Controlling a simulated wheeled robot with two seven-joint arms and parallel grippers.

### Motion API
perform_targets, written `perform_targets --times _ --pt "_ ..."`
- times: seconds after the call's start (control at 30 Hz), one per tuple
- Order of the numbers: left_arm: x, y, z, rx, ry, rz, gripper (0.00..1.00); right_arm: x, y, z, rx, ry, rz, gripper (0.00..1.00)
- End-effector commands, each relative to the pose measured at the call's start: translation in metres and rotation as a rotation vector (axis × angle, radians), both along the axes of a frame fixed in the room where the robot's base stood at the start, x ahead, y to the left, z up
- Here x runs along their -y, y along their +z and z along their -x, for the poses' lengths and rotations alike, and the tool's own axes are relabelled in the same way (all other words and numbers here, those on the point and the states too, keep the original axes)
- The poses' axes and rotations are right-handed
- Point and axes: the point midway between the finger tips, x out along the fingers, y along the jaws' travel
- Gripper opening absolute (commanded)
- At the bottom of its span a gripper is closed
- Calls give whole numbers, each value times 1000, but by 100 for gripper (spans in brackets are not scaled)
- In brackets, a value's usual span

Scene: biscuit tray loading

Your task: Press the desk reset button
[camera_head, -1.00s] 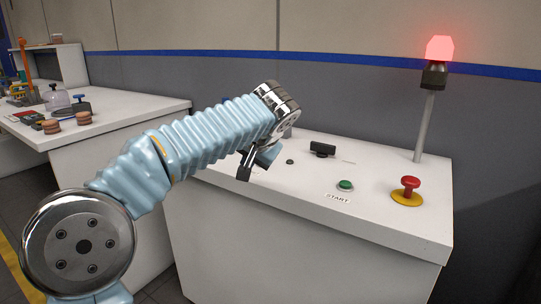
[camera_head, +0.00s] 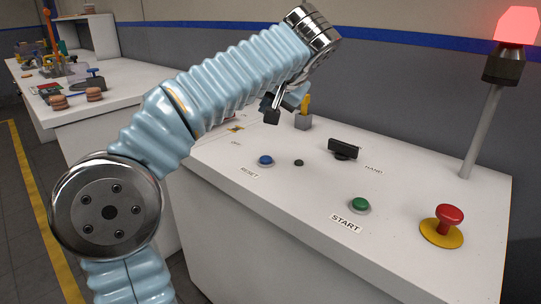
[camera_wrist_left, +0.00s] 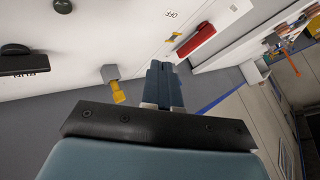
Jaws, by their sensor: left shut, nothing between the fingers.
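The blue reset button (camera_head: 265,160) stands on the white desk (camera_head: 310,205), with a RESET label in front of it. My left gripper (camera_head: 272,112) is above the desk, beyond the button and apart from it. Its fingers are shut with nothing between them. In the left wrist view the shut fingers (camera_wrist_left: 163,88) point toward the desk's far edge, and the blue button is not in that view. My right gripper is not in view.
A green START button (camera_head: 359,205), a red mushroom button (camera_head: 449,216), a black HAND switch (camera_head: 343,149) and a lit red lamp (camera_head: 515,28) on a pole stand to the right. A yellow-topped lever (camera_head: 304,108) is close beside the gripper. Another table (camera_head: 110,98) is at left.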

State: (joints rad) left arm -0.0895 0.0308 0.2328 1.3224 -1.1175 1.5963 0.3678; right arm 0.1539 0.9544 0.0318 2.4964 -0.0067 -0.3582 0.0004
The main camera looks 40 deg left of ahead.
Motion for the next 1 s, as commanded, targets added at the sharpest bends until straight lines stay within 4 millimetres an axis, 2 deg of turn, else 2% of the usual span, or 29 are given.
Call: perform_targets --times 0.2,0.33,0.7,0.77,1.0 --pt "0 -2 0 -1 -1 0 0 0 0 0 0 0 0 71" --pt "0 -10 0 -1 0 -1 0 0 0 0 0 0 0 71" --pt "0 -62 0 -3 0 -1 0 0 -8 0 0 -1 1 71" --pt "0 -74 0 -1 0 0 0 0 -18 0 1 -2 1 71" --pt "0 -88 0 -1 -1 0 0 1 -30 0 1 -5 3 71"
